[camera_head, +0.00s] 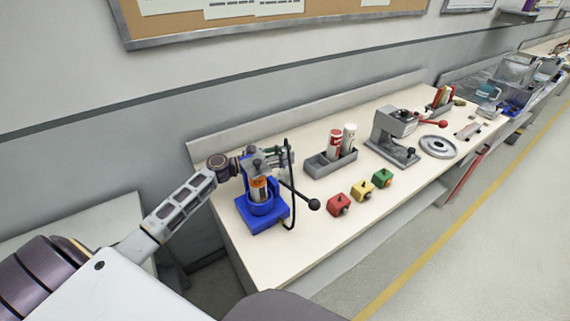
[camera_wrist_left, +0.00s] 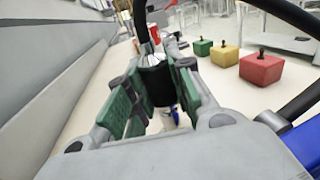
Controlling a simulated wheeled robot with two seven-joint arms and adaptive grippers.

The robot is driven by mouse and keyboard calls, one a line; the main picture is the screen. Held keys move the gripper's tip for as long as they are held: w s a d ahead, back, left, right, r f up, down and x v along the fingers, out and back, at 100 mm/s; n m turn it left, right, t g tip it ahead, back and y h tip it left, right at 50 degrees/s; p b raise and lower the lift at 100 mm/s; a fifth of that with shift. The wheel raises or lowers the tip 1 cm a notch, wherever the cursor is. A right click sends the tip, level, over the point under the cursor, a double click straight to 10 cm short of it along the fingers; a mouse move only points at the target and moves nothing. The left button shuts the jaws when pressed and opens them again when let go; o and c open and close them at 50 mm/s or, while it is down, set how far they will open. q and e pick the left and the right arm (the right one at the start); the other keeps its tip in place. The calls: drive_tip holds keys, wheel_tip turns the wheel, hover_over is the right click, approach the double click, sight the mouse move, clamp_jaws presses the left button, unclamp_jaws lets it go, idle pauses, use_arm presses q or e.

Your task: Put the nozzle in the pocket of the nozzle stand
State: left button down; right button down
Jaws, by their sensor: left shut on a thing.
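My left gripper (camera_head: 284,158) is above the back of a blue-based unit (camera_head: 262,222) with an orange-and-white banded cylinder and a black lever ending in a ball. In the left wrist view, the green-padded fingers (camera_wrist_left: 155,88) are shut on a black cylindrical part, the nozzle (camera_wrist_left: 158,84). A black hose (camera_head: 290,190) arches beside the gripper and runs down to the right of the blue base; it also shows above the nozzle in the wrist view (camera_wrist_left: 140,18). The nozzle's lower end is partly hidden by the fingers. I cannot make out the stand's pocket. My right gripper is out of view.
Red (camera_head: 338,204), yellow (camera_head: 362,191) and green (camera_head: 382,178) blocks with dark knobs stand right of the blue unit. A grey tray (camera_head: 318,166) holds bottles behind them. A grey press (camera_head: 390,140) stands farther right. The front left table is clear.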

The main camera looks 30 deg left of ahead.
use_arm(q)
drive_tip(key=shift+f, duration=1.75)
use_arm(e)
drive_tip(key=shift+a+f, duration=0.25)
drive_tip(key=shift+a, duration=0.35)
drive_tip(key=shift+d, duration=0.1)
